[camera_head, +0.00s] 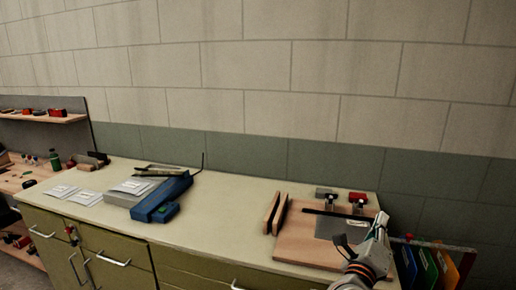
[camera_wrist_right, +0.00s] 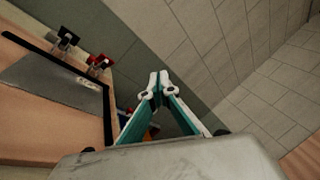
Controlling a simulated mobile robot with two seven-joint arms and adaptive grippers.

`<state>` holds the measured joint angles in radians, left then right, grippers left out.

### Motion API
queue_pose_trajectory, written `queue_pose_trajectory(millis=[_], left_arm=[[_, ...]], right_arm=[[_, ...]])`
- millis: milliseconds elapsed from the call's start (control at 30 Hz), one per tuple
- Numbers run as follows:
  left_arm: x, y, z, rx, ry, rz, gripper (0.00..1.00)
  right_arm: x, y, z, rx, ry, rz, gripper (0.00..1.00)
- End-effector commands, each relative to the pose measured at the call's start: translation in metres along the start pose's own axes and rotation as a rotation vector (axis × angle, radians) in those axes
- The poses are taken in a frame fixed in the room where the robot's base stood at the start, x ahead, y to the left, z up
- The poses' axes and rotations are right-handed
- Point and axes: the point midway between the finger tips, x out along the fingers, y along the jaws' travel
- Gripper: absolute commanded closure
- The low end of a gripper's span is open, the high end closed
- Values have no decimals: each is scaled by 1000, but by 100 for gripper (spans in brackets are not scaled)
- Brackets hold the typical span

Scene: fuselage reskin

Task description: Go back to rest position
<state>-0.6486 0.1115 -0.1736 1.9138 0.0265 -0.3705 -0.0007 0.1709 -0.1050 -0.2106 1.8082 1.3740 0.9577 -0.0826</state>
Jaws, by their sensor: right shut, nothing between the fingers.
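My right gripper (camera_head: 380,222) shows at the lower right of the head view, in front of the right end of the bench (camera_head: 225,220). In the right wrist view my right gripper (camera_wrist_right: 158,80) has its fingertips together, with nothing between them. It is apart from the wooden board (camera_head: 290,247), which carries a grey metal sheet (camera_head: 328,228). The sheet (camera_wrist_right: 60,88) also shows at the left of the wrist view. My left gripper is not in view.
Two toggle clamps, one with a red handle (camera_head: 358,196), stand at the board's back edge. A blue tool (camera_head: 165,198) and papers (camera_head: 85,198) lie on the bench's left part. Coloured folders (camera_head: 430,265) stand right of the bench. The bench's middle is clear.

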Motion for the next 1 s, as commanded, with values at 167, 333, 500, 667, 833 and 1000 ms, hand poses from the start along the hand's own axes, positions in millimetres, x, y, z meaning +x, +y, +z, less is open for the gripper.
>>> queue_pose_trajectory(millis=[167,333,500,667,833,1000], left_arm=[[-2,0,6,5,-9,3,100],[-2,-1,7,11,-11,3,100],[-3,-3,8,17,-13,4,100],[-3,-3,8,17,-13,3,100],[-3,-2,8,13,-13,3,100],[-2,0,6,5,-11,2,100]], right_arm=[[-72,35,-10,-606,-334,-87,100],[-158,109,-33,-1122,-667,-56,100],[-238,173,-89,-1512,-945,29,100],[-306,213,-161,-1824,-1181,130,100],[-354,228,-227,-2054,-1359,219,100],[-373,230,-258,-2158,-1438,260,100]])
